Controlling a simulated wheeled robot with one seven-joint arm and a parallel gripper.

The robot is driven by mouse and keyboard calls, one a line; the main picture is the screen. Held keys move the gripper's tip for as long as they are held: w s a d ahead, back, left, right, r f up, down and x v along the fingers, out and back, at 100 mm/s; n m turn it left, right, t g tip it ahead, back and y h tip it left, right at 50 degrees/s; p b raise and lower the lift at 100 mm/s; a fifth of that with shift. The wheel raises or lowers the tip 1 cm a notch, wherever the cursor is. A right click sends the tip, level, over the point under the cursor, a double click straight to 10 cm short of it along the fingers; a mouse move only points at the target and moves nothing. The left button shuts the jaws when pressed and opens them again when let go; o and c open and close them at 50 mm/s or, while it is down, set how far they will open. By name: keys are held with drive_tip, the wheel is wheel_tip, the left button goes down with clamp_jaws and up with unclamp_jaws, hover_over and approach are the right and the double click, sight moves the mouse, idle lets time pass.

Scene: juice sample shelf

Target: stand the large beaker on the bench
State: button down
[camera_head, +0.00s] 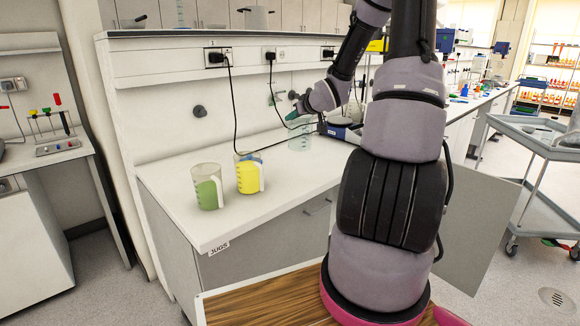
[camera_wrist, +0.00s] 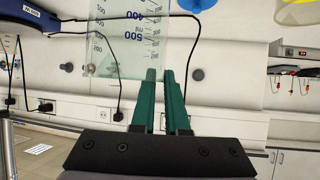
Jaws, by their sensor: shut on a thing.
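The large beaker (camera_head: 300,136) is clear, with dark graduation marks, and appears empty. In the head view it is upright at the back of the white bench (camera_head: 270,175), below my gripper (camera_head: 296,104). I cannot tell whether its base touches the bench. In the wrist view the beaker (camera_wrist: 120,45) fills the upper left, with its 400 and 500 marks showing. My gripper's green fingers (camera_wrist: 160,75) are close together at its rim, shut on its wall. The far side of the bench is partly hidden by my arm.
A jug with green liquid (camera_head: 208,188) and a jug with yellow liquid (camera_head: 248,175) stand left of the beaker. A blue-and-white device (camera_head: 345,132) is close on its right. Black cables (camera_head: 271,90) hang from wall sockets. Free bench lies in front.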

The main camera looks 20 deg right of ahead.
sight(294, 142)
drive_tip(key=f, duration=0.5)
drive_tip(key=shift+w+a, duration=0.1)
drive_tip(key=shift+w, duration=0.3)
wheel_tip(294, 142, down, 5)
drive_tip(key=shift+f, duration=0.1)
drive_tip(key=c, duration=0.9)
unclamp_jaws()
